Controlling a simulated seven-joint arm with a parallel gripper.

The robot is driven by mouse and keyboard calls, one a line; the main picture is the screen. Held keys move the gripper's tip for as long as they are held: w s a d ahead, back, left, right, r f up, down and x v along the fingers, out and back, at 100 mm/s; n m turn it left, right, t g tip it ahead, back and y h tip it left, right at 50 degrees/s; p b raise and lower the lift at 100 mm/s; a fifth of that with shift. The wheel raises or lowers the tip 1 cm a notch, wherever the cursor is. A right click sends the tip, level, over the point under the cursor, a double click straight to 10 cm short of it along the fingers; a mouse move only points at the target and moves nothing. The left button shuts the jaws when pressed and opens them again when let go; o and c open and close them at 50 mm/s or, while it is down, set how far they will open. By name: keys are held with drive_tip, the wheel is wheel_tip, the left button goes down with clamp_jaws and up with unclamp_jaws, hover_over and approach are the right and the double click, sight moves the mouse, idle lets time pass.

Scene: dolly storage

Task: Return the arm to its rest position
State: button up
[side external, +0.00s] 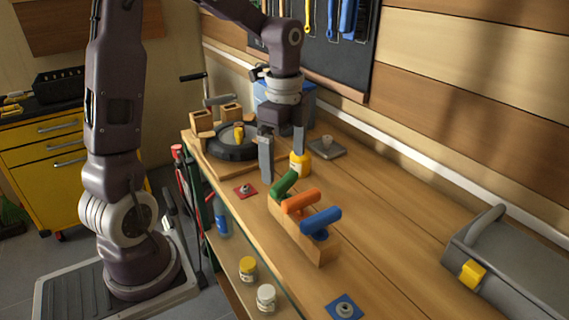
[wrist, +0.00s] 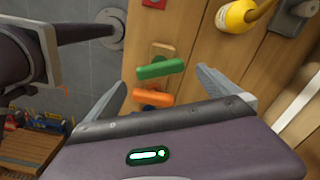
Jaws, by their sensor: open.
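My arm reaches over the wooden workbench (side external: 395,215) from the left in the side external view. My gripper (side external: 283,163) points down with its two fingers spread and nothing between them. It is above the bench, near the far end of a wooden block (side external: 318,247) that holds green (side external: 284,184), orange (side external: 301,201) and blue (side external: 321,222) handles. In the wrist view my gripper (wrist: 160,85) is open, with the green handle (wrist: 162,69) and orange handle (wrist: 152,97) showing between and beyond the fingers.
A yellow bottle (side external: 300,165) stands close beside the right finger. A round black dolly (side external: 232,150) with wooden blocks is behind. A red pad (side external: 245,190) and a blue pad (side external: 345,308) lie on the bench. A grey toolbox (side external: 510,265) is at right.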

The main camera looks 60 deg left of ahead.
drive_tip(key=s+d+r+n+t, duration=0.2)
drive_tip(key=s+d+r+n, duration=0.1)
drive_tip(key=s+n, duration=0.3)
drive_tip(key=s+d+r+n+t, duration=0.3)
drive_tip(key=s+d+n, duration=0.3)
drive_tip(key=s, duration=0.5)
drive_tip(key=shift+d+r+n+t, duration=0.15)
drive_tip(key=shift+r+n+t, duration=0.2)
drive_tip(key=shift+r, duration=0.25)
